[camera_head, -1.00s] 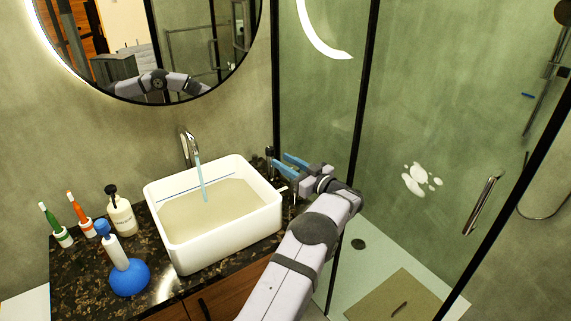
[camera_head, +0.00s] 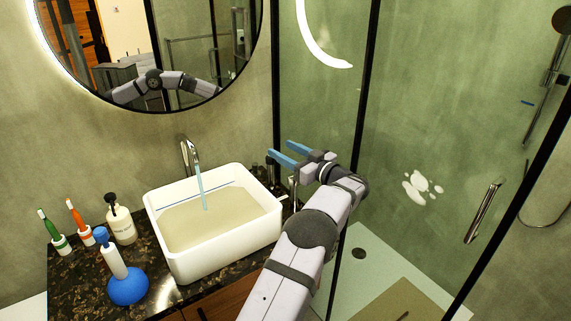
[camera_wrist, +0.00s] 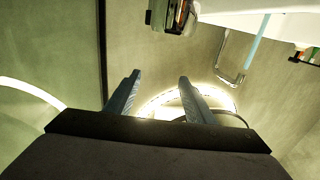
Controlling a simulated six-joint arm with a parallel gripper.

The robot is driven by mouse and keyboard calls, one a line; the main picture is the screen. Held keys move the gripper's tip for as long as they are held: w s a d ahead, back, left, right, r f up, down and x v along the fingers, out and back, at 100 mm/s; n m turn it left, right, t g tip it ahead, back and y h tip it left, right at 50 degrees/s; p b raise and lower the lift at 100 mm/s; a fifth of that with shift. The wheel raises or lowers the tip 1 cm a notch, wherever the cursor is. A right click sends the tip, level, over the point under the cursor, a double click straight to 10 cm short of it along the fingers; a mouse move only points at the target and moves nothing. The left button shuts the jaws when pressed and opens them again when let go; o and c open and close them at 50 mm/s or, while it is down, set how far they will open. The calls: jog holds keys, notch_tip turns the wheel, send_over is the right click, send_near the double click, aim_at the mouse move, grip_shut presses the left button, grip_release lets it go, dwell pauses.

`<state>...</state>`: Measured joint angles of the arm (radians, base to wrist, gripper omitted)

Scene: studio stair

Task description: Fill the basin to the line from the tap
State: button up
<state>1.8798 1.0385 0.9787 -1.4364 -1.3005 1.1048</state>
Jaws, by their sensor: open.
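The white basin (camera_head: 225,245) stands on the dark stone counter, with murky beige water (camera_head: 215,222) in it. A dark blue line (camera_head: 182,195) runs along its back inner wall, and the water surface lies a little below it. The chrome tap (camera_head: 187,152) is behind the basin, and a pale blue stream (camera_head: 202,188) falls from it into the water. My gripper (camera_head: 283,152) is open and empty, in the air to the right of the tap, above the counter's right end. In the wrist view its fingers (camera_wrist: 160,78) are apart with nothing between them; the tap (camera_wrist: 233,65) shows upside down.
Two toothbrushes in holders (camera_head: 61,243), a pump bottle (camera_head: 120,222) and a blue-based item (camera_head: 128,285) stand left of the basin. A small dark object (camera_head: 270,168) is below my fingers. A glass shower panel (camera_head: 320,100) is close on the right.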

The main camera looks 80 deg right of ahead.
jog(key=shift+r, duration=1.4)
dwell(2.0)
notch_tip(320, 180, up, 5)
jog(key=w+d+m+g+h+p, duration=0.2)
jog(key=d+m+g+h+p, duration=0.15)
jog(key=m+h+p, duration=0.3)
jog(key=s+a+f+m+g+y+p, duration=0.2)
jog(key=a+f+m+g+p, duration=0.15)
jog(key=a+f+g, duration=0.25)
jog(key=s+a+f+m+g+y+p, duration=0.2)
jog(key=s+a+f+g+p, duration=0.1)
jog(key=a+f+g+p, duration=0.3)
jog(key=shift+g+h, duration=0.25)
jog(key=shift+w+f+p+x, duration=0.15)
jog(key=shift+p+x, duration=0.1)
jog(key=shift+x, duration=1.55)
jog(key=shift+w+f+p+x, duration=0.15)
jog(key=shift+p+x, duration=0.1)
jog(key=shift+x, duration=1.5)
jog(key=shift+s, duration=0.1)
